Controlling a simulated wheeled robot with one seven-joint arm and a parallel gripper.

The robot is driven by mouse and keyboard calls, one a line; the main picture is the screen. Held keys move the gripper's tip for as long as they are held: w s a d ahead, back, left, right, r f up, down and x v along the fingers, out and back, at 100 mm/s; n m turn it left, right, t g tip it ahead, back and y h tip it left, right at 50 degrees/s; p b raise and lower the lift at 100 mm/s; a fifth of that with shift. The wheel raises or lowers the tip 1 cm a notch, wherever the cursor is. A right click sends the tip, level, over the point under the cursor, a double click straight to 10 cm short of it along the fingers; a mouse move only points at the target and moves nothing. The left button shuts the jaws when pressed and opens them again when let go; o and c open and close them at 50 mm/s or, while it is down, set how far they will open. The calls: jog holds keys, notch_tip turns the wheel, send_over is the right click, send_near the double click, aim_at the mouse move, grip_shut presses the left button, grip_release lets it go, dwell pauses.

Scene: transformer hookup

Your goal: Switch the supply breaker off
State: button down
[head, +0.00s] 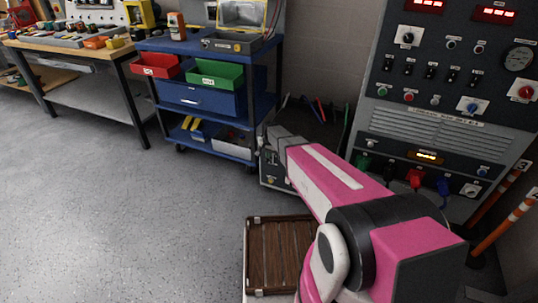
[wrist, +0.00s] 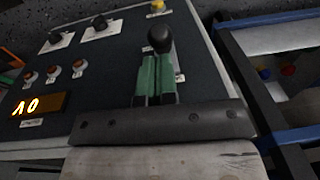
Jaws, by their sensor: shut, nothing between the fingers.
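A dark panel on a light box (wrist: 100,75) fills much of the wrist view. A lever with a round black knob (wrist: 160,39) stands on it over a white plate; its label is unreadable, so I cannot confirm it is the supply breaker. My gripper (wrist: 158,62) is shut and empty, its two green fingers side by side just below the knob in the picture. I cannot tell whether they touch the lever. In the head view my gripper (head: 278,138) is at the top of the grey box (head: 271,181), whose panel is mostly hidden by my arm.
A blue cart (head: 210,98) stands close by on the left. A tall control cabinet (head: 440,125) is on the right, and a wooden slatted crate (head: 248,255) on the floor.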

aim_at(267, 160)
jog(key=shift+s+a+f, duration=0.1)
jog(key=shift+s+f, duration=0.05)
jog(key=shift+s, duration=0.1)
jog(key=shift+s+t, duration=0.1)
jog(key=shift+t, duration=0.2)
jog(key=shift+s+a+f+t+h, duration=0.4)
jog(key=shift+s+f+t+h, duration=0.4)
jog(key=shift+t, duration=0.2)
notch_tip(267, 160, down, 8)
jog(key=s+a+t, duration=0.1)
jog(key=s+t, duration=0.1)
jog(key=shift+f+h, duration=0.2)
jog(key=shift+h, duration=0.2)
jog(key=shift+f, duration=0.1)
dwell(0.5)
